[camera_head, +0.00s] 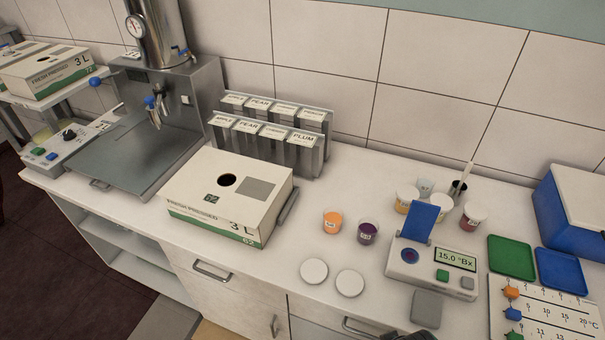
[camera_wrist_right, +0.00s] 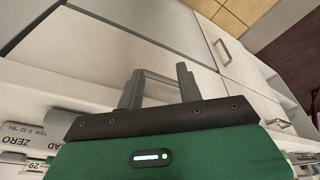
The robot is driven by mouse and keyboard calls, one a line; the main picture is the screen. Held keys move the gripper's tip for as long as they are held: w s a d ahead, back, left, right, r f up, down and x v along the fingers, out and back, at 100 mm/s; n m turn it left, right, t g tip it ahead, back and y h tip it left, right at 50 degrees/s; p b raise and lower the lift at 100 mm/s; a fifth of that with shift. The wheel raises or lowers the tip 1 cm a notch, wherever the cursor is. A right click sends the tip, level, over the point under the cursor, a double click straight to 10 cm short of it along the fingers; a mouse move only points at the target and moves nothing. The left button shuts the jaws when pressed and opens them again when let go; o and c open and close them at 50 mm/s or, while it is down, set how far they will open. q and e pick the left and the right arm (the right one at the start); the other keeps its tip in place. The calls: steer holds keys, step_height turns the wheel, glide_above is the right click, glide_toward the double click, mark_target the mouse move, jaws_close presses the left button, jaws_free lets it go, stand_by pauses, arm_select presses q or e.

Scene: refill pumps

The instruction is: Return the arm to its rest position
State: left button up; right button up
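My right gripper (camera_wrist_right: 159,70) shows in the right wrist view with its two grey fingers apart and nothing between them. It is in front of the white cabinet fronts, beside the counter edge. In the head view only a dark piece at the bottom edge may belong to my right arm. My left gripper and left arm are not in view.
The white counter holds a 3 L carton (camera_head: 228,194), label racks (camera_head: 270,133), sample cups (camera_head: 333,222), white lids (camera_head: 350,283), a refractometer reading 15.0 °Bx (camera_head: 433,265), and green and blue trays (camera_head: 511,257). A steel dispenser (camera_head: 150,110) stands left. Cabinet handles (camera_head: 211,271) stick out below.

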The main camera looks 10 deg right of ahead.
steer(key=s+f+g+b, duration=0.1)
steer(key=s+f+b, duration=0.1)
steer(key=f, duration=1.3)
steer(key=s+f+b, duration=0.2)
steer(key=f, duration=1.3)
steer(key=s+d+f+b, duration=0.2)
steer(key=s+f, duration=0.7)
steer(key=f, duration=0.1)
steer(key=s+d+f+g+b, duration=0.1)
steer(key=s+f+b, duration=0.1)
steer(key=s+f, duration=0.7)
steer(key=shift+d+f, duration=0.35)
steer(key=shift+f, duration=0.25)
